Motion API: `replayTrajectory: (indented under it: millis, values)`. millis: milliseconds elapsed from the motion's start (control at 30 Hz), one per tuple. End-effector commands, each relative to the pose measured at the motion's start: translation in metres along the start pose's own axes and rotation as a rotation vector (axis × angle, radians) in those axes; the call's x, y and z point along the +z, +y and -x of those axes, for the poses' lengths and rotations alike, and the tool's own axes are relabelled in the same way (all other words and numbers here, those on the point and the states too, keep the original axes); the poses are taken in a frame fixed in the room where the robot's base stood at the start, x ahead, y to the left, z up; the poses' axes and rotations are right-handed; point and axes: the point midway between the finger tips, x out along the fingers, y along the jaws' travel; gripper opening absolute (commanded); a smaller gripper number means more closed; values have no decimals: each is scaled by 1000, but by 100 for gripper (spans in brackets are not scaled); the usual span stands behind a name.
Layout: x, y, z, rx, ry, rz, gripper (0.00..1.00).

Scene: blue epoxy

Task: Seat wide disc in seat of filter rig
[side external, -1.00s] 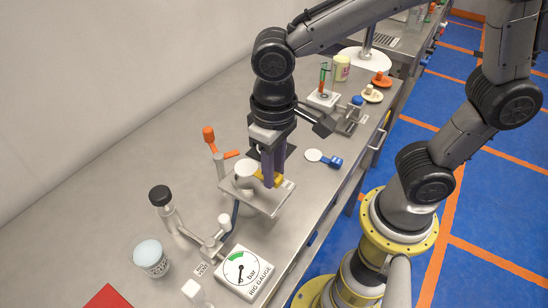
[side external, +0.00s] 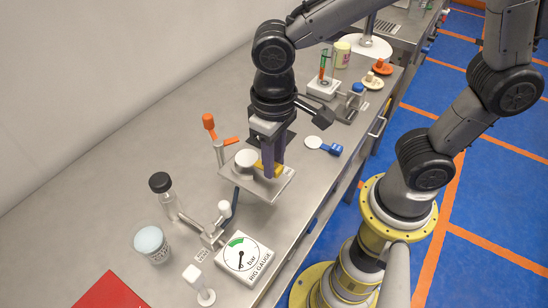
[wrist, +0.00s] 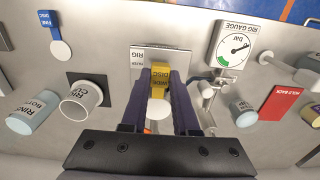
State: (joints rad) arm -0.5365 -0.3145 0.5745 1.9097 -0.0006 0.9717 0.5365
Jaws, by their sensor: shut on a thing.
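My gripper (wrist: 155,95) is shut on the yellow tab of the wide disc (wrist: 159,76). The disc's white round part shows between my fingers in the wrist view. In the side view my gripper (side external: 272,170) is low over the metal plate of the filter rig (side external: 276,188). A white round top (side external: 246,157) stands at the plate's left part, beside the yellow tab. The rig's labelled plate also shows in the wrist view (wrist: 145,58). My fingers and the disc hide the seat. I cannot tell whether the disc touches it.
The rig gauge (side external: 242,258) and a black-capped bottle (side external: 166,195) stand nearer the camera. An orange-handled valve (side external: 212,135) is left of the rig. The blue-tabbed fine disc (side external: 325,146) lies to the right. A white cup (wrist: 84,100) stands on a dark square.

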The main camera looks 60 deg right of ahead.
Motion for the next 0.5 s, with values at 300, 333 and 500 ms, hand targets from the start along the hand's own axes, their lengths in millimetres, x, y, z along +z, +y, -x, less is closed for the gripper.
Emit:
replayTrajectory:
  millis: [300,333,500]
  values:
    - [0,0,-1,0,0,0,0]
    - [0,0,-2,0,0,0,0]
    - [0,0,-5,1,-1,0,0]
